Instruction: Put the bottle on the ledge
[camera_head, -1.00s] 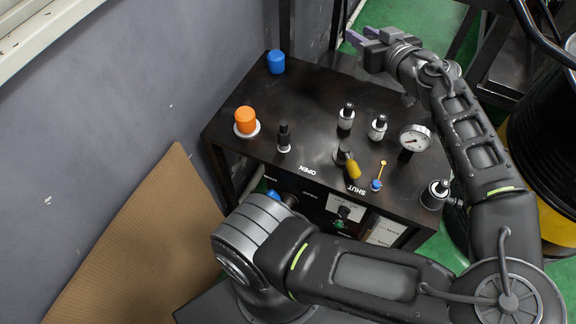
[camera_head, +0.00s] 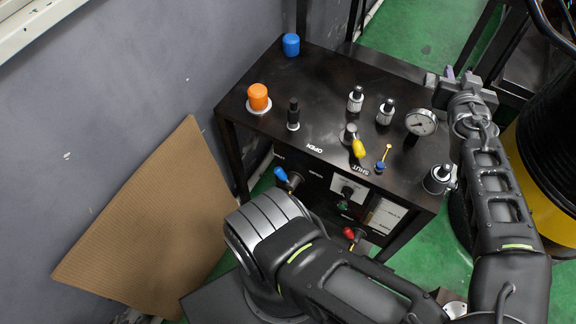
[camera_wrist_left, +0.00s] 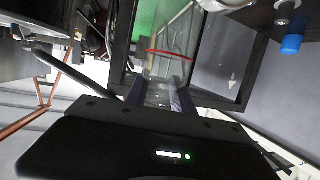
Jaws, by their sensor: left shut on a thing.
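My left gripper (camera_head: 457,75) is beyond the back right corner of the black fixture (camera_head: 330,75), its fingertips partly hidden by the wrist. In the left wrist view its purple-grey fingers (camera_wrist_left: 166,94) are shut on a clear, see-through bottle (camera_wrist_left: 167,68). A thin red line crosses the view at the bottle; I cannot tell if it belongs to it. The bottle cannot be made out in the head view. No separate ledge can be told for sure; the fixture's flat dark top is in view. My right gripper is out of view.
The fixture top carries a blue knob (camera_head: 291,45), an orange knob (camera_head: 258,97), a yellow-handled lever (camera_head: 358,148) and a pressure gauge (camera_head: 421,122). A black and yellow drum (camera_head: 545,150) stands at the right. Brown cardboard (camera_head: 150,225) leans at the left wall.

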